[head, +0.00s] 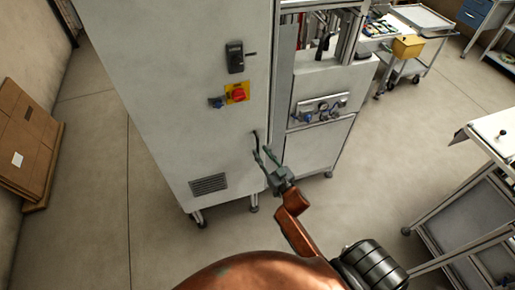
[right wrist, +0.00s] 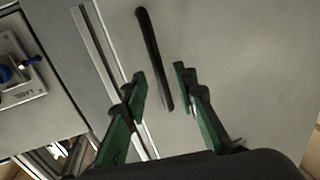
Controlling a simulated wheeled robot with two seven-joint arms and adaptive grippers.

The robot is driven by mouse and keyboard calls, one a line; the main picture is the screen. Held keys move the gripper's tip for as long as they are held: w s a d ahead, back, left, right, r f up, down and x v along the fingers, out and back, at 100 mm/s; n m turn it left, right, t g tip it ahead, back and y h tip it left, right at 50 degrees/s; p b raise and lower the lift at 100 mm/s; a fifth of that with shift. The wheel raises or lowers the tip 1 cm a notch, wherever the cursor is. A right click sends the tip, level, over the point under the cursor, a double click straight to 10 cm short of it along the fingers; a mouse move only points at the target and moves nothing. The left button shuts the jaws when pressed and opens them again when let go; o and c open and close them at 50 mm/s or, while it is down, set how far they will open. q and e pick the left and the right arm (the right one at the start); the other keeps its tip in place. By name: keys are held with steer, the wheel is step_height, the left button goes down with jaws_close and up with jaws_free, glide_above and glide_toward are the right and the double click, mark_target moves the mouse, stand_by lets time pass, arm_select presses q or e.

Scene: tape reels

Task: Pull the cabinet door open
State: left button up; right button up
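The cabinet (head: 195,100) is a tall light-grey box on castors in the head view, and its door looks closed. A slim black handle (head: 256,141) stands upright near the right edge of its front; it also shows in the right wrist view (right wrist: 152,55). My right gripper (head: 263,155) is open at the lower end of the handle. In the right wrist view, the two green fingers (right wrist: 160,82) are apart, with the handle's lower end between them in the picture. I see no finger touching it. My left gripper is not in view.
The cabinet front has a red-and-yellow switch (head: 238,93), a black latch (head: 236,57) and a vent (head: 208,184). Cardboard (head: 24,140) leans at left. A cart (head: 490,150) stands right; floor before the cabinet is clear.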

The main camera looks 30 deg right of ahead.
mark_target(258, 149)
steer(key=shift+w+d, duration=0.1)
steer(key=shift+w, duration=1.8)
jaws_close()
